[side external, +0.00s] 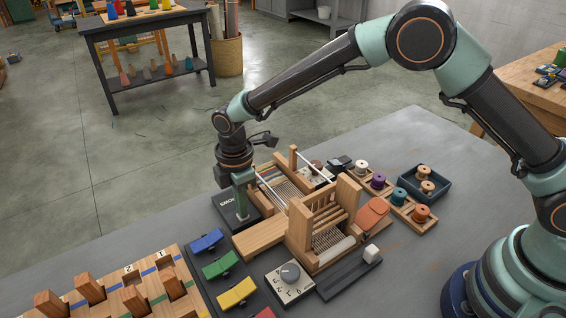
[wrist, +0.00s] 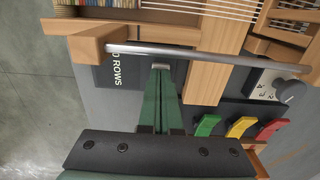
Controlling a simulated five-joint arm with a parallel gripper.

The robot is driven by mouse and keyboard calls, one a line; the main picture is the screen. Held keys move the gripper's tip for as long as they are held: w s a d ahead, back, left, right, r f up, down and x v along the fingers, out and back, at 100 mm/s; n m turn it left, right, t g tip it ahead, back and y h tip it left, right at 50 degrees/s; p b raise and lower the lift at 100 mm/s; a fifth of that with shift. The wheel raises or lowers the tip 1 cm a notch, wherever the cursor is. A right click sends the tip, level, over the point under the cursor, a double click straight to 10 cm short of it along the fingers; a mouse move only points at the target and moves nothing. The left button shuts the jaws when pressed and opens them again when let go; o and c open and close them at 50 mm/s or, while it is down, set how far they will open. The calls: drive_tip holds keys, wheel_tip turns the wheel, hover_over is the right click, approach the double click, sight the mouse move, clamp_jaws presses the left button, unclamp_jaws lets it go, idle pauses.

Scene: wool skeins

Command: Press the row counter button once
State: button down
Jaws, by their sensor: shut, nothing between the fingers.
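The row counter (side external: 226,206) is a dark, flat box with white "ROWS" lettering, lying at the left of the wooden loom. It also shows in the wrist view (wrist: 108,77), partly covered by a wooden end piece and a metal rod. My gripper (side external: 243,215) points down over the counter with its green fingers together and empty. In the wrist view the fingertips (wrist: 161,68) are over the counter's right part, beside the lettering. The button is not clearly visible; the fingertips hide that spot. I cannot tell whether they touch it.
The loom (side external: 298,235) stands close to the right of my gripper. Its metal rod (wrist: 205,56) crosses near the fingertips. Blue (side external: 206,241), green (side external: 221,264) and yellow (side external: 237,292) levers and a knob (side external: 290,273) lie in front. Spools and a tray (side external: 441,190) stand right.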

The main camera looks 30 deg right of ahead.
drive_tip(key=shift+s+d+f, duration=0.1)
drive_tip(key=shift+s+f, duration=0.05)
drive_tip(key=shift+f, duration=0.6)
drive_tip(key=shift+r, duration=0.1)
wheel_tip(320, 180, up, 15)
drive_tip(key=shift+w, duration=0.3)
